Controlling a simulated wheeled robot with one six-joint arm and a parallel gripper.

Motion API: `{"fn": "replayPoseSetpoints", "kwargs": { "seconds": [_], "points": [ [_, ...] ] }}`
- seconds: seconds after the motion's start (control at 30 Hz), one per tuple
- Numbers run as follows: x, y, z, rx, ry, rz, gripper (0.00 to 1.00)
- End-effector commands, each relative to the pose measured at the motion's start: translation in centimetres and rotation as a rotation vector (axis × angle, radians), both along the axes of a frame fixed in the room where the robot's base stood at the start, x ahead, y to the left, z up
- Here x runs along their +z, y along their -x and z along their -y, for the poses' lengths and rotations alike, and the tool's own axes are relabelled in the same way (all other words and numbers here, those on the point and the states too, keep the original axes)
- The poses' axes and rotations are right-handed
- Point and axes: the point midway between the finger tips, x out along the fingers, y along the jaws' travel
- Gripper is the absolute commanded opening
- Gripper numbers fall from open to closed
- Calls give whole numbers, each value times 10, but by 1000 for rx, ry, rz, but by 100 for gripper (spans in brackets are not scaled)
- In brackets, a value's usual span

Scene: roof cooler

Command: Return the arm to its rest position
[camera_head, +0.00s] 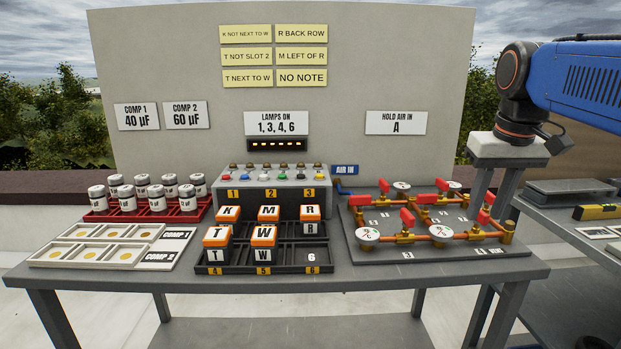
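My blue arm (585,80) reaches in from the upper right, with its black wrist bent down. My gripper (492,205) points down over the right part of the valve board (375,255). Its two grey fingers appear apart, and nothing shows between them. The fingertips are close to the red-handled valves and brass pipes; I cannot tell whether they touch.
The table (315,284) carries a black rack (318,268) with blocks K, M, R behind and T, W in front; slot 6 is empty. A lamp box (268,203), red capacitor tray (128,217) and white trays (60,263) stand leftward. A side bench (545,203) is at right.

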Motion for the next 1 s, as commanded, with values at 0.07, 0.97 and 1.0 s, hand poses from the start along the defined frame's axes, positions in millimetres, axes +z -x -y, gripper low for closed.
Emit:
{"fn": "replayPoseSetpoints", "kwargs": {
  "seconds": [0.07, 0.97, 1.0],
  "points": [
    [-23, 22, -9, 7, 0, 23, 30],
    [-227, 157, -52, 42, -18, 194, 30],
    [-227, 157, -52, 42, -18, 194, 30]
  ]
}}
